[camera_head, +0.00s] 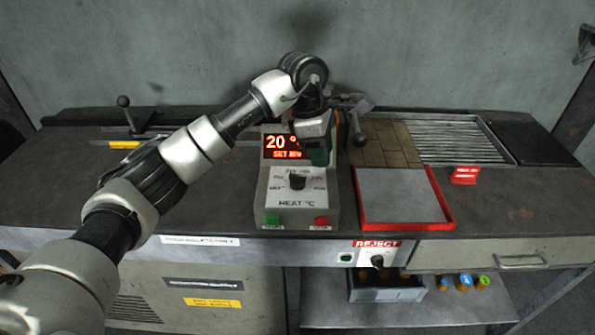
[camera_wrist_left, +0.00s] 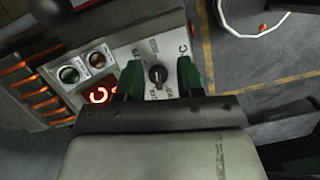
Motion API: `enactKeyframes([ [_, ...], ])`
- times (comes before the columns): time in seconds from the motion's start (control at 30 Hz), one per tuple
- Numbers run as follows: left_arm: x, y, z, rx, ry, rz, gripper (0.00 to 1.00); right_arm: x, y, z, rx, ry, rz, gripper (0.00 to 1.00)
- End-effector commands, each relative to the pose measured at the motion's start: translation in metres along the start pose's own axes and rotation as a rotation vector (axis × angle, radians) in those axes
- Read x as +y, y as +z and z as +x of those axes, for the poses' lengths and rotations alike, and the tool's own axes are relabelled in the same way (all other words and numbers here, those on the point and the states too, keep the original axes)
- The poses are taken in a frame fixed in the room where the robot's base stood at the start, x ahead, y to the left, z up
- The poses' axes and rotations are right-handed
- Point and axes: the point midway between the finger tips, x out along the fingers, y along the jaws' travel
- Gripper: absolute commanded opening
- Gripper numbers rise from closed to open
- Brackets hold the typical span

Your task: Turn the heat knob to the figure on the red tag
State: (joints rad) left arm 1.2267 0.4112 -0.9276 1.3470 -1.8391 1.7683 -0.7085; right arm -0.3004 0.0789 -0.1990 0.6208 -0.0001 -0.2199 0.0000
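The heat knob (camera_head: 297,181) is a black dial on the white sloped face of the control box (camera_head: 265,205), marked HEAT °C. The box's display (camera_head: 281,146) shows 20 ° in orange, partly covered by my gripper. The red tag (camera_head: 465,175) stands on the bench at the right; its writing is too small to read. My left gripper (camera_head: 318,157) hangs above the knob. In the left wrist view its green fingers (camera_wrist_left: 160,63) are open, one on each side of the knob (camera_wrist_left: 156,77), with gaps between. My right gripper is not in view.
The box has a green button (camera_head: 272,220) and a red button (camera_head: 322,222) at its front. A red-edged tray (camera_head: 408,226) lies to its right, before a slatted rack (camera_head: 455,140). A REJECT switch (camera_head: 377,261) is below. The bench left of the box is mostly clear.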

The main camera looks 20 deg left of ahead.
Motion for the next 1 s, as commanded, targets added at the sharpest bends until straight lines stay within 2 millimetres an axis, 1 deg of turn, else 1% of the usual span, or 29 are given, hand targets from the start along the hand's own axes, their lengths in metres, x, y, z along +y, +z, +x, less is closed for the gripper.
enactKeyframes([
  [0.03, 0.006, -0.014, -0.014, 0.083, 0.010, -0.010, 0.37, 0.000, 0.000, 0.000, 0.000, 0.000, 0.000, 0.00],
  [0.1, 0.009, -0.029, -0.028, 0.172, 0.012, -0.021, 0.37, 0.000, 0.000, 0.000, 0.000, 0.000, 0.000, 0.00],
  [0.2, 0.012, -0.041, -0.038, 0.242, 0.011, -0.036, 0.37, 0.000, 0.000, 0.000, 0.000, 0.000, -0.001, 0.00],
  [0.27, 0.012, -0.044, -0.039, 0.259, 0.008, -0.039, 0.37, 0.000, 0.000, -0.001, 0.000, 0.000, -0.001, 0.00],
  [0.37, 0.011, -0.048, -0.030, 0.262, 0.004, -0.040, 0.37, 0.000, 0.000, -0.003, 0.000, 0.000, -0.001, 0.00],
  [0.47, 0.011, -0.051, -0.014, 0.261, 0.003, -0.039, 0.37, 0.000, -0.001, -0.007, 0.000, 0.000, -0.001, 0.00],
  [0.7, 0.011, -0.062, 0.031, 0.258, 0.004, -0.039, 0.37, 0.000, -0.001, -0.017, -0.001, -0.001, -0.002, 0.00],
  [0.8, 0.011, -0.066, 0.045, 0.257, 0.005, -0.038, 0.37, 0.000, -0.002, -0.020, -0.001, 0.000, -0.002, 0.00],
  [1.0, 0.011, -0.070, 0.061, 0.256, 0.007, -0.039, 0.37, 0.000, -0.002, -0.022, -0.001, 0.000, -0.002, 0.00],
])
